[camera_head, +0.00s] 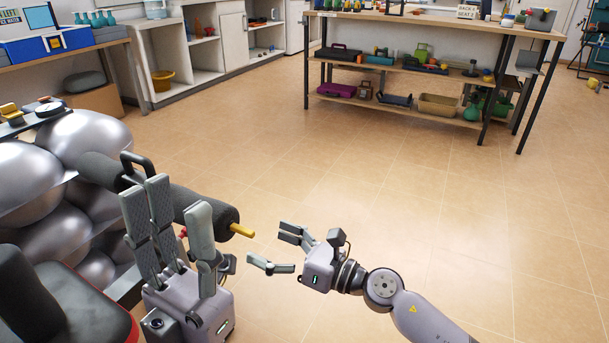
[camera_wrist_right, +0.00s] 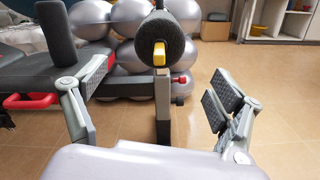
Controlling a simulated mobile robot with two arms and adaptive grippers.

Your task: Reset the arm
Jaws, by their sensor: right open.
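My left gripper (camera_head: 174,205) is at the lower left of the head view. Its grey fingers point up, with a gap between them and nothing visibly held. It stands in front of a dark padded roller (camera_head: 190,205) with a yellow end. My right gripper (camera_head: 280,250) is near the middle of the head view, over the floor. Its fingers point left and are spread apart and empty. In the right wrist view the fingers (camera_wrist_right: 165,95) are wide apart on either side, and the roller's round end (camera_wrist_right: 160,35) shows beyond them.
Silver exercise balls (camera_head: 55,235) and a black padded bench (camera_head: 50,290) with red trim are at the left. A shelf table (camera_head: 430,27) with tools stands at the back. Cabinets (camera_head: 235,38) line the back left. The tiled floor between is clear.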

